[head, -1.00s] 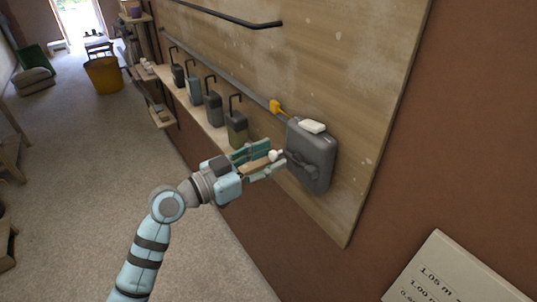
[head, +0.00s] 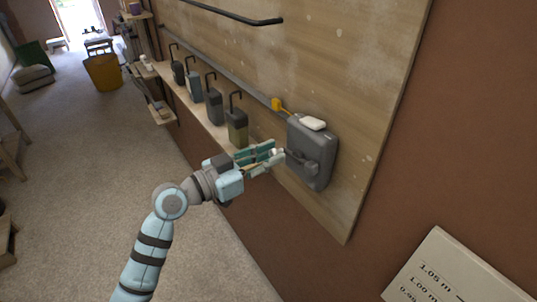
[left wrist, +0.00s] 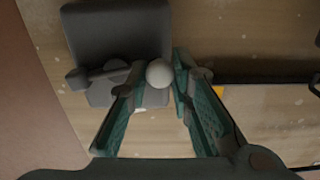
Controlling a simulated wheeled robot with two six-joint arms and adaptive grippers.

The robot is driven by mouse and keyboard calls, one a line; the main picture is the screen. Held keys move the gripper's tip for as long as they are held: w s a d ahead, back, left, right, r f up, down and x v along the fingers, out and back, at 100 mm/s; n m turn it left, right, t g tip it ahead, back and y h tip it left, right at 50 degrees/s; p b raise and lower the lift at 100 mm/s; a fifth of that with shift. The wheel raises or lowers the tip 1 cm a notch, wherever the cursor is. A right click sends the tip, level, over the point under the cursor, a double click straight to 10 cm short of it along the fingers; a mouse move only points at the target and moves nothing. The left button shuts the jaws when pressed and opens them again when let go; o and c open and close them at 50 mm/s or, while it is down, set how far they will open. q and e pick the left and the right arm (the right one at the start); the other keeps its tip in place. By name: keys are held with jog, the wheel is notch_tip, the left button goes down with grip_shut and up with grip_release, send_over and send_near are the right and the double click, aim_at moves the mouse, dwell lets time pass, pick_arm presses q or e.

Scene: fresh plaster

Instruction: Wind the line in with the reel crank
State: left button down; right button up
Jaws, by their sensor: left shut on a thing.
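The grey reel box (head: 325,145) is mounted on the wooden board, with a dark crank arm (head: 302,162) on its front. A pale round crank knob (head: 274,152) sits at the left end of the crank. My left gripper (head: 277,158) is shut on this knob. In the left wrist view the knob (left wrist: 159,73) lies between the two fingertips (left wrist: 157,82), with the grey reel box (left wrist: 118,35) behind it. A yellow piece (head: 277,104) hangs at the rail's end, just above and left of the reel. My right gripper is not in view.
Several dark hooked containers (head: 214,106) stand on a narrow shelf left of the reel. A dark bar (head: 235,15) is fixed higher on the board. A white sign (head: 455,275) is at the lower right. The carpet floor at left is mostly clear.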

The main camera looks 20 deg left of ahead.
aim_at(294, 167)
pick_arm(q)
jog(key=n, duration=0.2)
jog(key=f+n+p, duration=0.1)
jog(key=n, duration=0.1)
jog(key=d+f+n, duration=0.1)
jog(key=n, duration=0.1)
jog(key=shift+s+f, duration=0.1)
jog(key=shift+s, duration=0.3)
jog(key=n+p, duration=0.1)
jog(key=n, duration=0.1)
jog(key=d+f+n, duration=0.1)
jog(key=n, duration=0.1)
jog(key=s+n+p, duration=0.1)
jog(key=shift+d+f+n+p, duration=0.2)
jog(key=shift+n+p, duration=0.1)
jog(key=shift+n, duration=0.1)
jog(key=shift+s, duration=0.1)
jog(key=c, duration=1.4)
grip_release()
